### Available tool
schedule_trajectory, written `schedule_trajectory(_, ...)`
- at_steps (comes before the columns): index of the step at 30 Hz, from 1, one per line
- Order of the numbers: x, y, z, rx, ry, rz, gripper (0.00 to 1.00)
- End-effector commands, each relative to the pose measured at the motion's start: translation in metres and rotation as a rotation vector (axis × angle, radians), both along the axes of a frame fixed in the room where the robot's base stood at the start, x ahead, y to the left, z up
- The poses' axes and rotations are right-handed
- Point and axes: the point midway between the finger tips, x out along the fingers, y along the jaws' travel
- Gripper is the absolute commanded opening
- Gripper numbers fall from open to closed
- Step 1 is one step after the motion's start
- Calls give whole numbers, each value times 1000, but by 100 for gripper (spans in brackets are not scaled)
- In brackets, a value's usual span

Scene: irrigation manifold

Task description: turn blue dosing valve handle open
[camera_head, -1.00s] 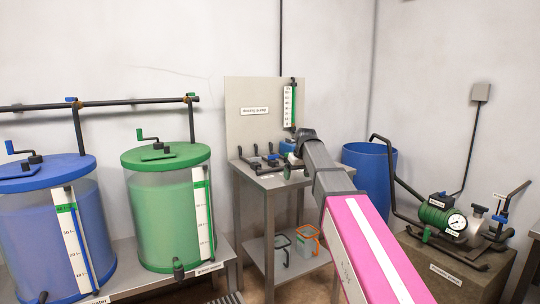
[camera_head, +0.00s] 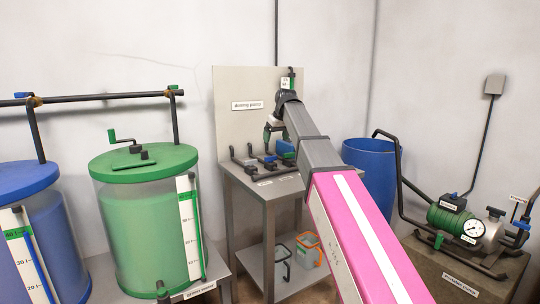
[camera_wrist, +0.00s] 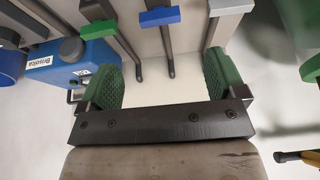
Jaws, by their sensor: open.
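My gripper (camera_head: 271,130) hangs above the small metal table with the valves in the head view. In the wrist view its two green finger pads (camera_wrist: 163,78) stand wide apart with nothing held between them. A blue valve handle (camera_wrist: 160,17) on a grey pipe shows at the top middle of the wrist view, apart from the fingers. A green handle (camera_wrist: 103,28) is left of it, and a grey handle (camera_wrist: 231,6) is right of it. In the head view the blue handle (camera_head: 270,158) is small among the pipes below my gripper.
A blue pump box (camera_wrist: 75,66) lies close to the left finger in the wrist view. A panel labelled "dosing pump" (camera_head: 232,105) stands behind the table (camera_head: 262,190). A green tank (camera_head: 150,215) is left, a blue barrel (camera_head: 368,165) right.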

Motion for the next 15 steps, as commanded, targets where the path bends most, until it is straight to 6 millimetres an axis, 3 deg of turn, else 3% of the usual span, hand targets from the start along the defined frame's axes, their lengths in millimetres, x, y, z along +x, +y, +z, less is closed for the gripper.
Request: schedule_trajectory(15,25,17,-75,-1,2,0,89)
